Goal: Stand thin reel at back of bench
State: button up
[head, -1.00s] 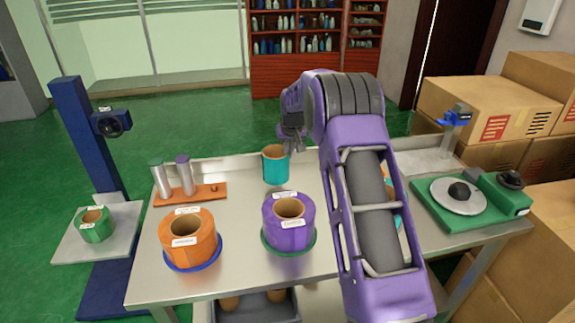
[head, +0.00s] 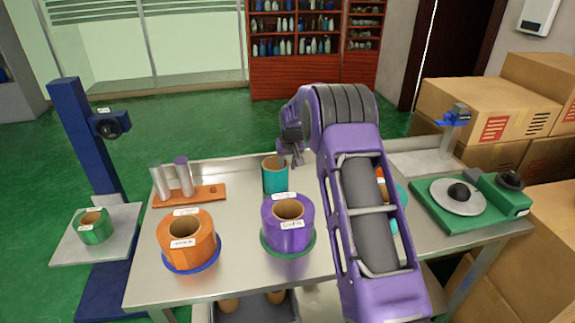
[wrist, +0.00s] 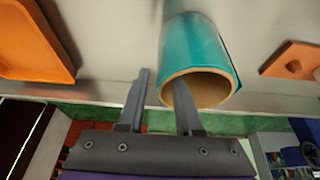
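The thin teal reel (head: 275,177), with its brown hollow core, is upright at the back of the bench (head: 235,262), left of my arm. It also shows in the wrist view (wrist: 200,45), where I see its open core end. My gripper (head: 291,160) is at the reel's upper right. Whether the reel's base touches the bench is hard to tell.
A purple reel (head: 289,230) and an orange reel (head: 188,243) stand in front. A wooden rack (head: 208,195) with two cylinders is at left. A green turntable device (head: 430,205) sits at right. My arm partly hides orange and teal things. A low back edge borders the bench.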

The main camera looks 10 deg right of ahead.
jog(key=shift+r, duration=0.1)
jog(key=shift+r, duration=0.25)
jog(key=v, duration=1.1)
jog(key=shift+s+r+p, duration=0.2)
jog(key=shift+r+p, duration=0.15)
